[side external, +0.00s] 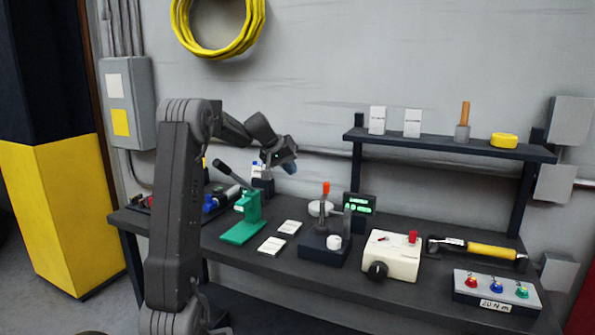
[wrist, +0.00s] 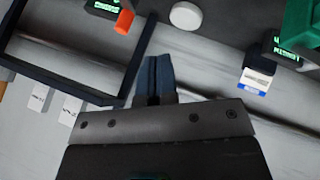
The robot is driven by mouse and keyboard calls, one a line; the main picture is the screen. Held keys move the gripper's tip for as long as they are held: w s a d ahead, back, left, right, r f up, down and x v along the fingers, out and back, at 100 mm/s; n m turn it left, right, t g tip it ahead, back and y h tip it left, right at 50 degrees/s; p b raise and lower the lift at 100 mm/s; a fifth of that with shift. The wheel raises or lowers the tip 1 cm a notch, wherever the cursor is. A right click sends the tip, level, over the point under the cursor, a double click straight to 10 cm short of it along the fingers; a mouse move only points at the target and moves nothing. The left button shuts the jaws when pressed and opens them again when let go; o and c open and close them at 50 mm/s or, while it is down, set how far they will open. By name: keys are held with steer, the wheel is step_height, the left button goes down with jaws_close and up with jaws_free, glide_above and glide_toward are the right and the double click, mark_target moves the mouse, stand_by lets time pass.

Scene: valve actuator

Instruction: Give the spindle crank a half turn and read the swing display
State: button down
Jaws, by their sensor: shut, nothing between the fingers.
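The device that looks like the spindle crank unit is a dark block (side external: 325,248) on the bench with an upright orange-tipped handle (side external: 326,188). The orange tip also shows in the wrist view (wrist: 123,22). A dark display with green characters (side external: 359,204) stands just behind it; its text is too small to read. It is partly cut off at the top of the wrist view (wrist: 103,6). My gripper (side external: 291,168) hangs in the air left of the handle, apart from it. Its fingers (wrist: 158,62) are together and empty in the wrist view.
A green lever press (side external: 243,220) stands left of the crank unit, with white cards (side external: 280,237) between. A cream box with a red button (side external: 391,255) and a yellow-handled tool (side external: 490,251) lie right. A shelf (side external: 450,144) overhangs the back right.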

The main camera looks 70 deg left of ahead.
steer(key=w+f, duration=0.6)
steer(key=w, duration=0.2)
steer(key=shift+w+d+f, duration=0.15)
steer(key=shift+d, duration=0.1)
